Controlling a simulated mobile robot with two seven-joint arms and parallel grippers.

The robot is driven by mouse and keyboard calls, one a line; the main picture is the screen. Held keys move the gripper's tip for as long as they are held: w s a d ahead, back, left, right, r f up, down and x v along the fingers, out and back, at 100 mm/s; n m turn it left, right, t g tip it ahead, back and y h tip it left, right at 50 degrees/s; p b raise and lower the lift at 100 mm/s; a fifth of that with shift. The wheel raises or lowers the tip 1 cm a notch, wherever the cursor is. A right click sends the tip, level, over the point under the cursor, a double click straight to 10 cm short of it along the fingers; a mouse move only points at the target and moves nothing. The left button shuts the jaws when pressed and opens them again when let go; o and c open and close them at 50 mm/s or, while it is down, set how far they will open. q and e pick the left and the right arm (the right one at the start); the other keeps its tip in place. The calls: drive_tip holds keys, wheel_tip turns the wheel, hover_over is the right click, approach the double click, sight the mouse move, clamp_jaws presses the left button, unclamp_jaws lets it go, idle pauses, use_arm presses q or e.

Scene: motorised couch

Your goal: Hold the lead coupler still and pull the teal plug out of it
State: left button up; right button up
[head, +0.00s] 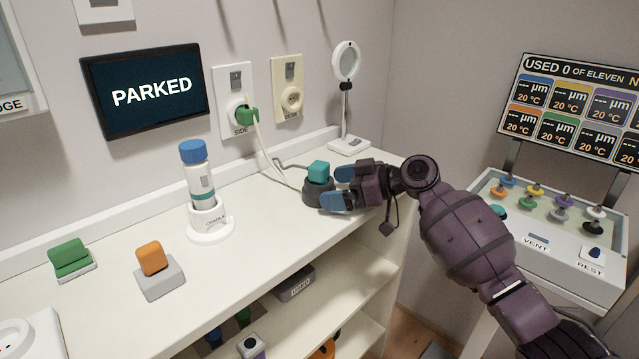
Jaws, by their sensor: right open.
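The teal plug (319,170) sits upright in the top of the dark round lead coupler (312,191), which stands on the white counter. A grey lead runs from behind the coupler toward the wall. My right gripper (338,187) comes in from the right, its blue-tipped fingers open, close against the coupler's right side. I cannot tell whether the fingers touch the coupler. The coupler's right side is partly hidden by the fingers. My left gripper is not in view.
A white bottle with a blue cap (197,175) stands in a cradle to the left. Orange (152,258) and green (70,256) blocks sit further left. A green plug (247,115) is in the wall socket. A round mirror-like stand (346,65) is behind. The counter's front middle is clear.

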sight(332, 189)
drive_tip(key=shift+w+a+f, duration=0.3)
drive_tip(key=shift+a+f, duration=0.45)
drive_tip(key=shift+a, duration=0.1)
drive_tip(key=shift+w+a+r+b, duration=0.1)
drive_tip(key=shift+w+a+b, duration=0.05)
drive_tip(key=shift+a+b, duration=0.35)
drive_tip(key=shift+c, duration=0.8)
drive_tip(key=c, duration=0.8)
